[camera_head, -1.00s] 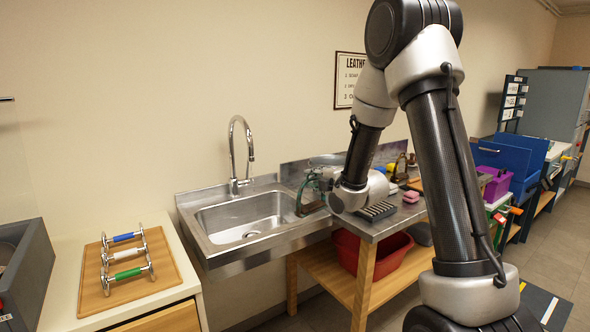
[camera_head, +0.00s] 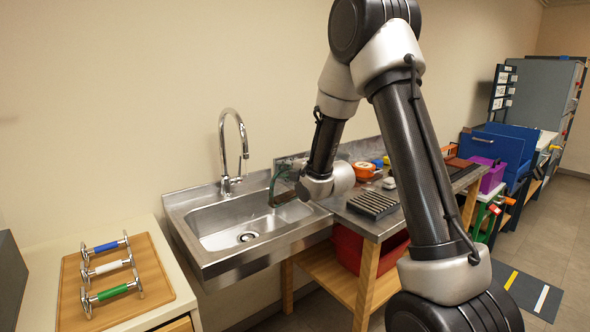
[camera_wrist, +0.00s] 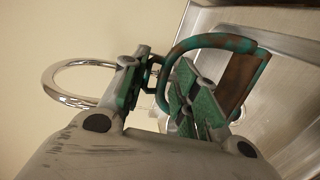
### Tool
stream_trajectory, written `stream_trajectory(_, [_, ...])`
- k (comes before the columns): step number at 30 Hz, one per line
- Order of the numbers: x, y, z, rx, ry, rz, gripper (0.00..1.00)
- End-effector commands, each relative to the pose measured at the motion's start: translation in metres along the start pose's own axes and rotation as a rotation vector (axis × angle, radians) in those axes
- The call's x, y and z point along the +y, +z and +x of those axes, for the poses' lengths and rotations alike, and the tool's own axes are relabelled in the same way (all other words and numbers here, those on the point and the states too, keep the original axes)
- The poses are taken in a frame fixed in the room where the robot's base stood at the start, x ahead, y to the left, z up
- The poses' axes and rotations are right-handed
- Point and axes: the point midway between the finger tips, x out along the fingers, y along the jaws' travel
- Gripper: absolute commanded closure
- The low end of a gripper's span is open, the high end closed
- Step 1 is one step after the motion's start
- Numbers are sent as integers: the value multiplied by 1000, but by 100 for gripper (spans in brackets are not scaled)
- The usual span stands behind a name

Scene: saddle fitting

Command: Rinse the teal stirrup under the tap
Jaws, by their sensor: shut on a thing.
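The teal stirrup (camera_head: 273,184) hangs over the right back part of the steel sink (camera_head: 200,198). In the wrist view the stirrup (camera_wrist: 215,42) shows a teal arch with brown, dirty patches and a brown footplate. My gripper (camera_wrist: 158,75) is shut on it near one end of the arch; the exact contact is partly hidden by the fingers. In the head view my gripper (camera_head: 290,168) reaches in from the right. The chrome tap (camera_head: 222,150) stands left of the stirrup, behind the basin. I see no water running. The tap's curved spout (camera_wrist: 75,68) also shows in the wrist view.
A steel bench right of the sink holds a ridged block (camera_head: 374,204) and an orange tool (camera_head: 366,171). A red tub (camera_head: 350,254) is below. A wooden board (camera_head: 152,262) with blue, white and green-handled bars lies on the left counter. The basin's left part is clear.

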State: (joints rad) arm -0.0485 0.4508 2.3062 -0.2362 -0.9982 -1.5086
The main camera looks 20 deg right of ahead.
Motion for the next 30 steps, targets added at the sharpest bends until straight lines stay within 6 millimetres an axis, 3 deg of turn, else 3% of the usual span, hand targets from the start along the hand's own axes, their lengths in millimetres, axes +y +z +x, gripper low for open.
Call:
stream_trajectory(19, [-2,-47,56,2,2,-1,100])
stream_trajectory(30, [-2,-63,76,0,2,0,100])
